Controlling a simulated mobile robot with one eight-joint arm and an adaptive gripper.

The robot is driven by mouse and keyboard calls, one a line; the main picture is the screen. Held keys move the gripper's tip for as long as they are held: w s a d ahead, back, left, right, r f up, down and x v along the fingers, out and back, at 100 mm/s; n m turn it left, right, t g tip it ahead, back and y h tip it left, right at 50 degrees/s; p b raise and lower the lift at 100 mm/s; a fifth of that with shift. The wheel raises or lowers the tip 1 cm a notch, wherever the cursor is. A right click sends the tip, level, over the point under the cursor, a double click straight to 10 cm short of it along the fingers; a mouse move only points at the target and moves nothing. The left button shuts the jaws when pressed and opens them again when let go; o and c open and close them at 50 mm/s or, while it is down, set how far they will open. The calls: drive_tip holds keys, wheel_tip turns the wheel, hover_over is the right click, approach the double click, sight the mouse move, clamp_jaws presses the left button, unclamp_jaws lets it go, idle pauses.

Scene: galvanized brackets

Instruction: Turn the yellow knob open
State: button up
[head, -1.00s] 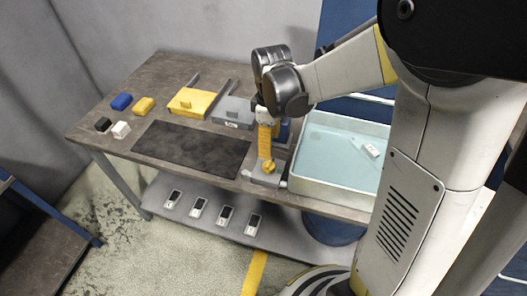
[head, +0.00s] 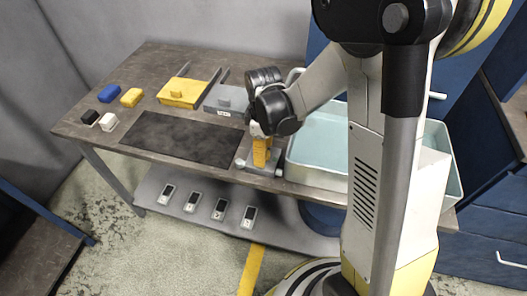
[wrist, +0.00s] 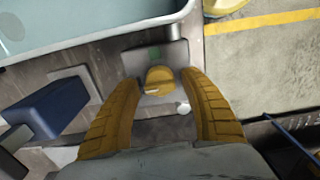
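The yellow knob (wrist: 159,80) sits on a small grey plate (wrist: 171,56) with a green mark, in the upper middle of the wrist view. The plate (head: 243,160) also shows at the table's front edge in the head view, where my fingers hide the knob. My gripper (wrist: 161,77) is open, with one yellow finger on each side of the knob and visible gaps between. In the head view my gripper (head: 261,158) points down right over the plate. I cannot tell how deep the fingertips reach beside the knob.
A tray of pale blue liquid (head: 326,178) stands just right of the plate. A dark mat (head: 180,139) lies to its left. A yellow box (head: 185,92) and a grey box (head: 226,98) stand behind. A blue block (wrist: 58,106) shows left of my fingers.

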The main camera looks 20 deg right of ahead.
drive_tip(key=c, duration=0.9)
drive_tip(key=shift+m, duration=0.4)
drive_tip(key=m, duration=0.3)
drive_tip(key=shift+m+b, duration=0.4)
drive_tip(key=m, duration=0.4)
drive_tip(key=shift+m, duration=0.3)
drive_tip(key=m, duration=0.4)
drive_tip(key=shift+b, duration=0.4)
drive_tip(key=m, duration=0.4)
drive_tip(key=shift+m, duration=0.3)
